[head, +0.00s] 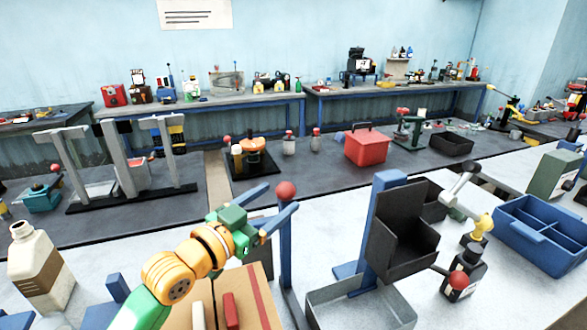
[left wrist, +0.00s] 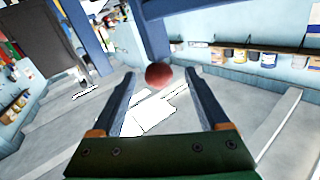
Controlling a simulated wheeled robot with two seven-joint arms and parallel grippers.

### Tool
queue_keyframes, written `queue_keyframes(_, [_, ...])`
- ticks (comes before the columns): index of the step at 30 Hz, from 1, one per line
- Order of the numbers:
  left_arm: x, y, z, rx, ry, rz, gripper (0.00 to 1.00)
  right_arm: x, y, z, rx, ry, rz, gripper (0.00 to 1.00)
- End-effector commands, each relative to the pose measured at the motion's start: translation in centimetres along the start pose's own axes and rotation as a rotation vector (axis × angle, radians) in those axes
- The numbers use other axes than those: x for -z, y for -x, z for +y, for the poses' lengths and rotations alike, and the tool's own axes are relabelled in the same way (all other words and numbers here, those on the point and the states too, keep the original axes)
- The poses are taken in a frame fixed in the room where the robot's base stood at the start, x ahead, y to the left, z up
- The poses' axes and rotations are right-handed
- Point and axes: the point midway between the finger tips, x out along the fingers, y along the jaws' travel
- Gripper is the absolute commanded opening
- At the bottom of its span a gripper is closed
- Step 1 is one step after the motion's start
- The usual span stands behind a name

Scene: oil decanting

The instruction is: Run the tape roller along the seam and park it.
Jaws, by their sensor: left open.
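My left gripper (head: 276,205) is open, with its two blue fingers on either side of a red ball knob (head: 286,190). The knob sits by the top of a blue post (head: 286,255). In the left wrist view the red knob (left wrist: 159,76) shows between the open fingers (left wrist: 160,80), near their tips; I cannot tell whether they touch it. A cardboard box (head: 256,285) lies below the gripper, with a dark centre line and a red stripe. A red block (head: 231,310) and a pale block (head: 197,314) show on it. I cannot make out the tape roller for certain.
Right of the box, a dark bin (head: 402,225) on a blue upright stands over a grey tray (head: 350,312). A second red knob (head: 459,280) and a blue divided crate (head: 540,235) are farther right. A white jug (head: 38,265) stands at left.

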Motion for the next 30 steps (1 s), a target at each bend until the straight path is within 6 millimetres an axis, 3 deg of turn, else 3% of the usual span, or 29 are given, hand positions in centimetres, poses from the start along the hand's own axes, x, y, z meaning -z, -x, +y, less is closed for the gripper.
queue_keyframes(5, [0.2, -1.1, -0.1, 0.0, 0.004, -0.001, 0.78, 0.0, 0.6, 0.0, 0.001, 0.0, -0.001, 0.0])
queue_keyframes(15, [0.1, -6.2, 0.0, -0.001, 0.001, -0.001, 0.78, -0.1, 2.0, -0.1, 0.002, -0.001, -0.006, 0.0])
queue_keyframes(27, [0.0, -7.1, 0.0, 0.001, 0.0, 0.0, 0.78, 0.0, 2.1, 0.0, 0.001, -0.001, -0.004, 0.0])
queue_keyframes(30, [0.0, -7.1, 0.0, 0.001, 0.0, 0.0, 0.51, 0.0, 2.1, 0.0, 0.0, -0.001, -0.004, 0.0])
